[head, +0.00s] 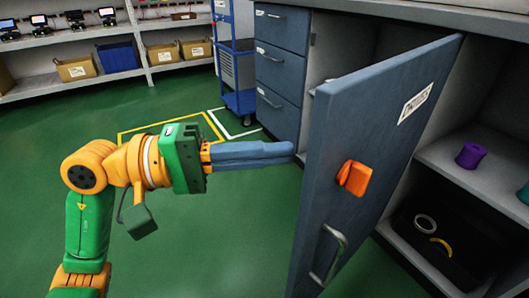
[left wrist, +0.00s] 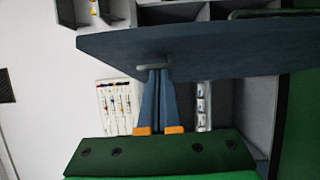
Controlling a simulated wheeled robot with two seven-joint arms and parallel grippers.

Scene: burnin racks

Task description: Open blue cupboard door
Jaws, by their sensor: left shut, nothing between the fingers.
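The blue cupboard door (head: 385,120) stands swung well out from the cabinet, its labelled face and grey bar handle (head: 334,254) toward me. An orange block-like piece (head: 355,178) shows on that face. My left gripper (head: 292,150) is shut and empty, on the left side of the door by its free edge. In the left wrist view the closed blue fingers (left wrist: 158,72) end at a small grey piece (left wrist: 154,68) on a blue panel (left wrist: 220,48). I cannot tell whether they touch it. My right gripper is in neither view.
Blue drawers (head: 282,60) stand left of the cupboard opening. Right of the door, an open shelf (head: 455,160) holds a purple spool (head: 470,155), with a black tray below. A blue cart (head: 236,70) and shelving stand behind. Green floor is clear around my arm.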

